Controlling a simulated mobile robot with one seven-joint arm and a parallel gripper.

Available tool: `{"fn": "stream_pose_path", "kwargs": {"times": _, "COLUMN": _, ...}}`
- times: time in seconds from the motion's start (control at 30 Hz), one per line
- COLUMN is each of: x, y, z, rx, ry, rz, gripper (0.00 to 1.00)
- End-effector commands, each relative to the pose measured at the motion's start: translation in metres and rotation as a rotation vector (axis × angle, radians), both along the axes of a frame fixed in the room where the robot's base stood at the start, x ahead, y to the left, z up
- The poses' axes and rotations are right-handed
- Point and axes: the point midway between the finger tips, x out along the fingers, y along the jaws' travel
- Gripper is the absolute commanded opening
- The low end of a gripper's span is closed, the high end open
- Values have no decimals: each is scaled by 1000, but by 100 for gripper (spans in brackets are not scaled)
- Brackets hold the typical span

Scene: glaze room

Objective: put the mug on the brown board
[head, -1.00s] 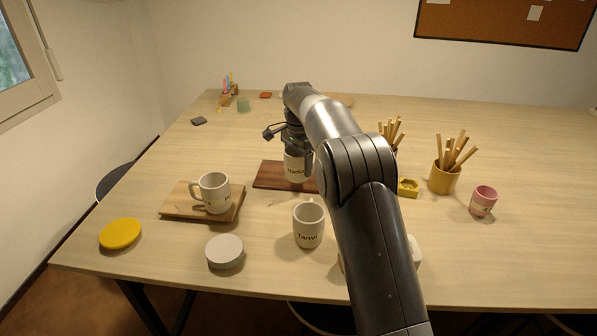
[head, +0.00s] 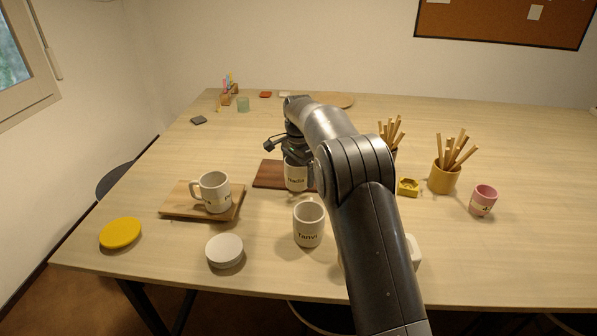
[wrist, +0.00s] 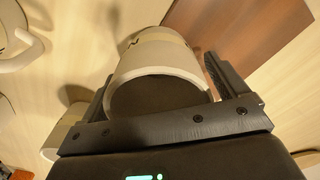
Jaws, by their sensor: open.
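A white mug with a dark name (head: 296,178) is upright at the dark brown board (head: 269,174), overlapping its front right part in the head view. I cannot tell whether its base rests on the board. My gripper (head: 299,155) is above this mug, partly hidden by my arm. In the wrist view, my gripper (wrist: 158,72) is open, with one finger on each side of the mug (wrist: 155,58). The brown board (wrist: 235,25) shows at the upper right there, beside the mug's base.
A second white mug (head: 215,190) stands on a light wooden board (head: 176,207). A third, marked Tanvi (head: 308,225), stands in front. A yellow disc (head: 121,233), white round lid (head: 225,250), stick holder (head: 444,178) and pink cup (head: 483,201) are around. The far table is mostly clear.

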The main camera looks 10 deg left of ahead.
Motion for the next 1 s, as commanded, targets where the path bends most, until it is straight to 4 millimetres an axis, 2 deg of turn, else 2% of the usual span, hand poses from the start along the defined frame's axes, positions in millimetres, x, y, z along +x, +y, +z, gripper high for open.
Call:
{"fn": "stream_pose_path", "kwargs": {"times": 0.13, "x": 0, "y": 0, "z": 2, "rx": 1, "ry": -1, "rz": 0, "gripper": 92}}
{"fn": "stream_pose_path", "kwargs": {"times": 0.23, "x": 0, "y": 0, "z": 11, "rx": 1, "ry": -1, "rz": 0, "gripper": 92}}
{"fn": "stream_pose_path", "kwargs": {"times": 0.7, "x": 0, "y": 0, "z": 104, "rx": 1, "ry": -2, "rz": 0, "gripper": 92}}
{"fn": "stream_pose_path", "kwargs": {"times": 0.83, "x": 0, "y": 0, "z": 117, "rx": 1, "ry": -1, "rz": 0, "gripper": 92}}
{"fn": "stream_pose_path", "kwargs": {"times": 1.0, "x": 0, "y": 0, "z": 123, "rx": 0, "ry": 0, "rz": 0, "gripper": 92}}
